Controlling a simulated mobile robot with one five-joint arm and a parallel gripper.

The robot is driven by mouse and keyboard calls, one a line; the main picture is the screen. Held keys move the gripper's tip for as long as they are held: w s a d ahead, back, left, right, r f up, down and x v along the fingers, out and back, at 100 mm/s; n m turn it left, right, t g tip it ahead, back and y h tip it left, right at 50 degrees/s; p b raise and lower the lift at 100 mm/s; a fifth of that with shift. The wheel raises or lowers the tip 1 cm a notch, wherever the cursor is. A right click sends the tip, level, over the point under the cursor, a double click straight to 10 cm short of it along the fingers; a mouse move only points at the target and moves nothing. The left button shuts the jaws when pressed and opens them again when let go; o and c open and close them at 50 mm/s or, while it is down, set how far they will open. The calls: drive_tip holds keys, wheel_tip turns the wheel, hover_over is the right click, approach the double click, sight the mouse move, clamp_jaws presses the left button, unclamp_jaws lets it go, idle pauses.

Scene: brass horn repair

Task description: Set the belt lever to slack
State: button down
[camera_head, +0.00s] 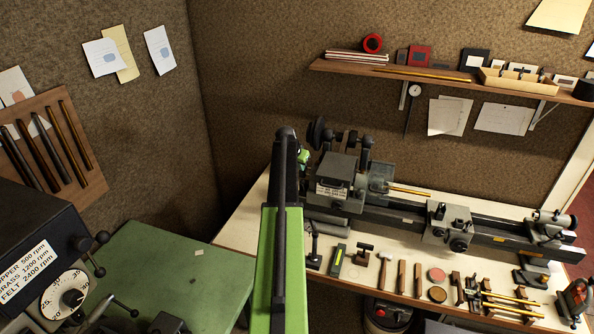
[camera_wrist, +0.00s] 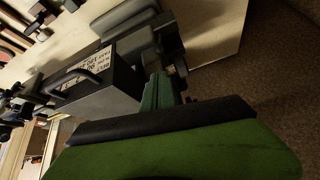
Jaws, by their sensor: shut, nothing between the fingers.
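The small lathe (camera_head: 338,172) stands on the pale bench, its grey headstock box carrying a white label. The headstock and label (camera_wrist: 103,62) also show in the wrist view, with a dark curved bar (camera_wrist: 72,82) beside the label. I cannot tell for sure which part is the belt lever or how it is set. My gripper (camera_head: 303,156) is at the left rear of the headstock, partly hidden behind my arm. In the wrist view my gripper (camera_wrist: 158,92) is shut and empty, close beside the headstock box; contact cannot be told.
A dark machine (camera_head: 40,245) with a speed label, dial and ball-ended levers stands at the left by a green table (camera_head: 170,262). Hand tools (camera_head: 400,275) line the bench front. A shelf (camera_head: 450,80) hangs above the lathe. The floor gap behind the green table looks clear.

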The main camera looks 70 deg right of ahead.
drive_tip(key=b+x, duration=0.2)
drive_tip(key=x, duration=0.1)
drive_tip(key=b+x, duration=0.6)
drive_tip(key=shift+w+a+f, duration=0.2)
drive_tip(key=shift+w+f, duration=0.1)
drive_tip(key=shift+s+d+f, duration=0.1)
drive_tip(key=shift+d+f, duration=0.1)
drive_tip(key=shift+d, duration=0.1)
